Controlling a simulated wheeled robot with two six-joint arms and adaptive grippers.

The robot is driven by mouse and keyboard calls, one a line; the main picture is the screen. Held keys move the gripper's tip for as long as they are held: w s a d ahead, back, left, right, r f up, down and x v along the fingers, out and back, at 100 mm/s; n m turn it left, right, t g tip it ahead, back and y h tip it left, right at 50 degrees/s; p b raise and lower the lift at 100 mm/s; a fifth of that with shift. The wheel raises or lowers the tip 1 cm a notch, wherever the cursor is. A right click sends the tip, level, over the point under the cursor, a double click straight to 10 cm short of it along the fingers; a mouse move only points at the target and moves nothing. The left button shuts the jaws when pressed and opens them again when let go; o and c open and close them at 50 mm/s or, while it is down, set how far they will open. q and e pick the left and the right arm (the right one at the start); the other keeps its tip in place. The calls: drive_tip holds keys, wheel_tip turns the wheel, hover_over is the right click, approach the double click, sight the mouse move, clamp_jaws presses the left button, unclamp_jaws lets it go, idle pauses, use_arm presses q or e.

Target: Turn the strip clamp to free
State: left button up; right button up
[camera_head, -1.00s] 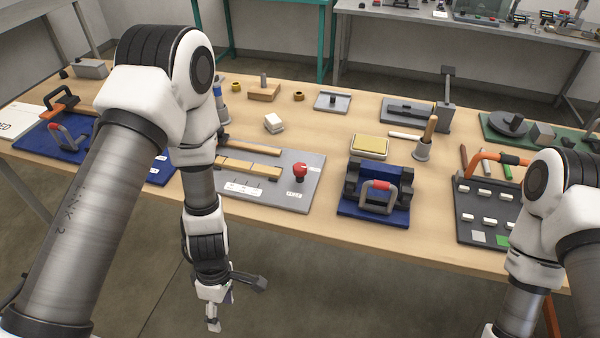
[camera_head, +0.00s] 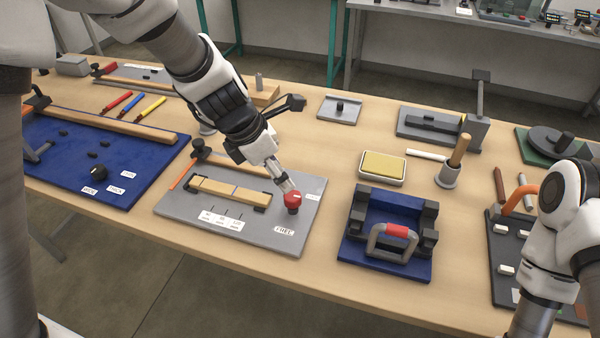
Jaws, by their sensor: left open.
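The strip clamp's round red knob (camera_head: 293,199) stands on a dark post near the right end of a grey board (camera_head: 255,236). A pale wooden strip (camera_head: 228,192) lies on the board to its left. One small label (camera_head: 284,231) sits in front of the knob and another (camera_head: 313,197) to its right; their print is too small to read surely. My left gripper (camera_head: 289,190) is open, its fingertips at the knob's upper left side. I cannot tell whether they touch it. My right arm shows at the right edge; its gripper is out of view.
A blue fixture with a red-topped handle (camera_head: 396,232) stands right of the board. A blue board (camera_head: 92,150) with a wooden strip and black knob lies to the left. A yellow-topped block (camera_head: 383,166) lies behind. Bare table separates the boards.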

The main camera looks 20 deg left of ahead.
sight(291, 195)
use_arm(q)
drive_tip(key=f+b, duration=0.1)
drive_tip(key=s+d+f, duration=0.1)
drive_tip(key=f, duration=0.1)
drive_tip(key=shift+s+b, duration=0.2)
drive_tip(key=shift+b, duration=0.2)
drive_tip(key=w+f, duration=0.1)
drive_tip(key=w+d+f+b, duration=0.1)
drive_tip(key=f, duration=0.1)
drive_tip(key=shift+w+d+f, duration=0.1)
drive_tip(key=shift+f, duration=0.2)
drive_tip(key=shift+s+r, duration=0.2)
drive_tip(key=shift+s, duration=0.1)
drive_tip(key=c, duration=1.2)
use_arm(e)
drive_tip(key=shift+s+f, duration=0.35)
drive_tip(key=shift+f, duration=0.3)
drive_tip(key=shift+s+f, duration=0.3)
drive_tip(key=shift+f, duration=0.3)
